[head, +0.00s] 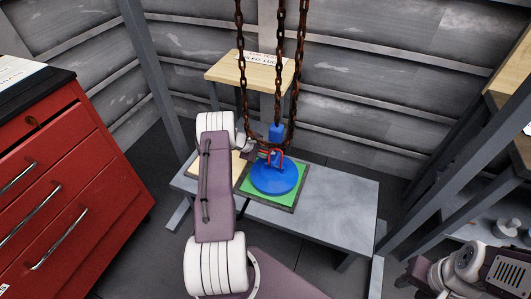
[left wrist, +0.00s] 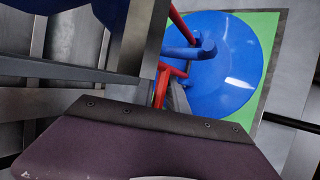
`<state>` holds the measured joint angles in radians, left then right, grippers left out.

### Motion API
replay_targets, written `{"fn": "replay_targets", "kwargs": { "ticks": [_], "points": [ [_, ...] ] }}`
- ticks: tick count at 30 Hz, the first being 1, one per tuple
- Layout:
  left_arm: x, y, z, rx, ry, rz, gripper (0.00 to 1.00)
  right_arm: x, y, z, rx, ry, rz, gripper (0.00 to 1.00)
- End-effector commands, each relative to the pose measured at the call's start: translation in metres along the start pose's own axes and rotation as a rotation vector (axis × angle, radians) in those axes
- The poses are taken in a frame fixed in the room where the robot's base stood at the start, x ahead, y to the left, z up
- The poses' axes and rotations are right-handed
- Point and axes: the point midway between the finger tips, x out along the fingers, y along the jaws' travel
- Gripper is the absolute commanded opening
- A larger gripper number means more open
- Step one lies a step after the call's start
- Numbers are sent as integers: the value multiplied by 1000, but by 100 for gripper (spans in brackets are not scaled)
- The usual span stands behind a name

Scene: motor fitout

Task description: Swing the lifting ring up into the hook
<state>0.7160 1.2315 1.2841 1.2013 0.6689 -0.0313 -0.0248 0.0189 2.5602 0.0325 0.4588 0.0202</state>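A round blue weight (head: 274,178) sits on a green pad (head: 262,197) on the low grey bench. The red lifting ring (head: 268,158) stands tilted at the weight's top. A blue hook block (head: 277,132) hangs just above it on rusty chains. My left gripper (head: 256,147) is at the ring, partly hidden by chain and arm. In the left wrist view the red ring (left wrist: 162,84) passes close beside a grey finger; whether it is gripped is unclear. The blue weight (left wrist: 235,75) lies beyond. My right gripper (head: 424,275) is at the lower right, away from the weight.
Rusty chains (head: 279,85) hang around my left gripper. A wooden-topped stand (head: 225,71) with a label is behind. The grey bench (head: 345,205) is bare at right. A red drawer cabinet (head: 60,190) stands at left, and grey shelving (head: 455,170) at right.

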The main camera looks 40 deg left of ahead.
Motion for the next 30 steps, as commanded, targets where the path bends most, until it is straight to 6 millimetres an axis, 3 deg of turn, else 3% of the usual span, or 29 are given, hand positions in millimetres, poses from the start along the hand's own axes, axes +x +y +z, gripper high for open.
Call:
{"fn": "replay_targets", "kwargs": {
  "ticks": [10,21,30],
  "points": [
    [-6,2,0,1,2,3,20,-2,0,0,0,0,0,36],
    [-79,2,0,-1,2,2,20,-20,0,-2,0,0,0,36],
    [-91,0,0,0,0,0,20,-21,0,-2,0,0,0,36]
  ]
}}
